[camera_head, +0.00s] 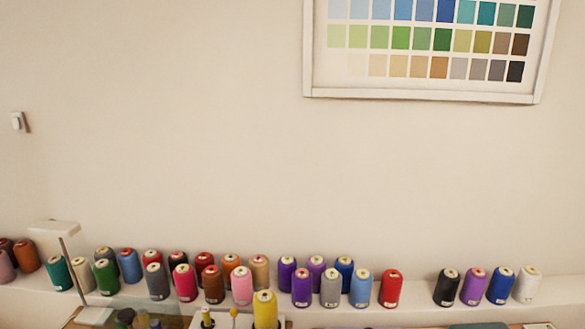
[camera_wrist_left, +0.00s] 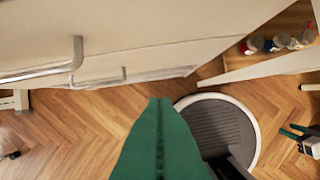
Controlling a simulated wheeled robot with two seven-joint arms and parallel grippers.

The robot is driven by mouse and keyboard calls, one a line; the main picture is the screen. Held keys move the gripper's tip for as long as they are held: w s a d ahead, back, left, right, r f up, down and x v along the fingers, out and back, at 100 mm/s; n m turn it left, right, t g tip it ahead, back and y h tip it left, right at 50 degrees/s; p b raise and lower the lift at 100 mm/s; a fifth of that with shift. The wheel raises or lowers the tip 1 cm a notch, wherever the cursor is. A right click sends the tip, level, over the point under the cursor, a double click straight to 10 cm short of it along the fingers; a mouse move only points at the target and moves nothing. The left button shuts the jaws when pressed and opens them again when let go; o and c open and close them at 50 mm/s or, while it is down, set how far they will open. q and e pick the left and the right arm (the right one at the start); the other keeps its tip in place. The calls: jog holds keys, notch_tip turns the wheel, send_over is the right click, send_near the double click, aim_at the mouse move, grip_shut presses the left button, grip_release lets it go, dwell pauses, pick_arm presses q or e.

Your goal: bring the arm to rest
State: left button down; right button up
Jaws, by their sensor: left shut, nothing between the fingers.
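My left gripper (camera_wrist_left: 160,100) shows in the left wrist view as two dark green fingers pressed together along a seam. It is shut and empty, with the herringbone wood floor (camera_wrist_left: 75,140) behind it. At the right edge of that view is a small gripper with green fingers, which looks like my right gripper (camera_wrist_left: 290,131). It is too small to tell whether it is open or shut. Neither gripper shows in the head view.
In the left wrist view, a pale cabinet front with metal handles (camera_wrist_left: 50,72) fills the upper left. A shelf with spools (camera_wrist_left: 270,44) is at upper right. The head view shows several thread spools (camera_head: 302,288) on a ledge, a lamp (camera_head: 54,228) and a colour chart (camera_head: 425,95).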

pick_arm(q)
jog(key=s+f, duration=0.4)
jog(key=f, duration=0.5)
jog(key=s+a+f+g, duration=0.1)
jog(key=s+f, duration=0.2)
jog(key=f, duration=0.6)
jog(key=s+f, duration=0.4)
jog(key=f, duration=0.5)
jog(key=s+a+f+g, duration=0.1)
jog(key=s+a+f, duration=0.1)
jog(key=s+f, duration=0.3)
jog(key=s, duration=0.3)
jog(key=shift+s+f, duration=0.2)
jog(key=shift+f, duration=0.15)
jog(key=shift+a, duration=0.1)
